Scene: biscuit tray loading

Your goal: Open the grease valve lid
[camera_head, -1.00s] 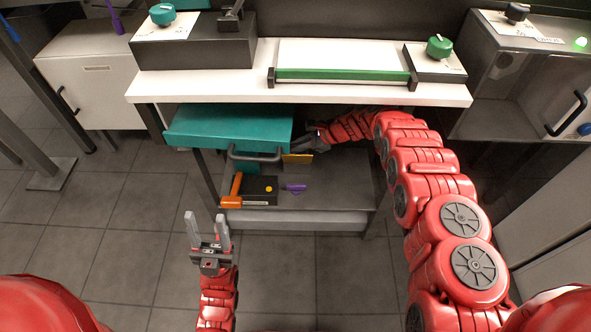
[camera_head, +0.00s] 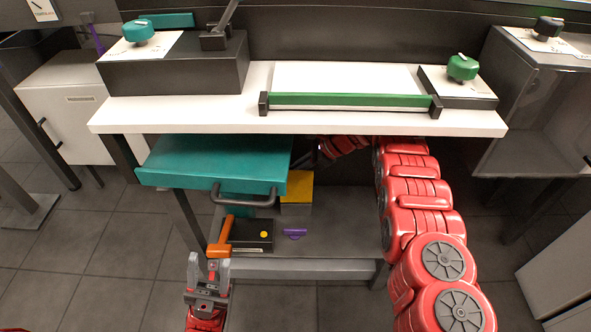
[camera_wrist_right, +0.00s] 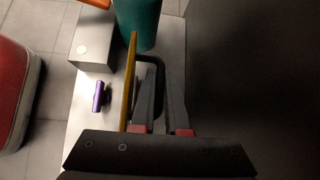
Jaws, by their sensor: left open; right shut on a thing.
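A yellow panel, apparently the grease valve lid (camera_head: 297,187), shows under the table in the head view, above a grey box (camera_head: 296,211). In the right wrist view the yellow lid (camera_wrist_right: 130,80) is seen nearly edge-on, with a black handle (camera_wrist_right: 152,58) on its right side. My right gripper (camera_wrist_right: 161,76) is shut on that handle. In the head view its fingers are hidden under the table. My left gripper (camera_head: 208,265) is open and empty, in front of the lower shelf, close to an orange handle (camera_head: 221,238).
A teal drawer (camera_head: 215,160) with a dark handle juts out under the white tabletop (camera_head: 180,115). A black box (camera_head: 251,236) and a small purple piece (camera_head: 294,233) are on the lower shelf (camera_head: 330,235). The tabletop limits room above my right arm.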

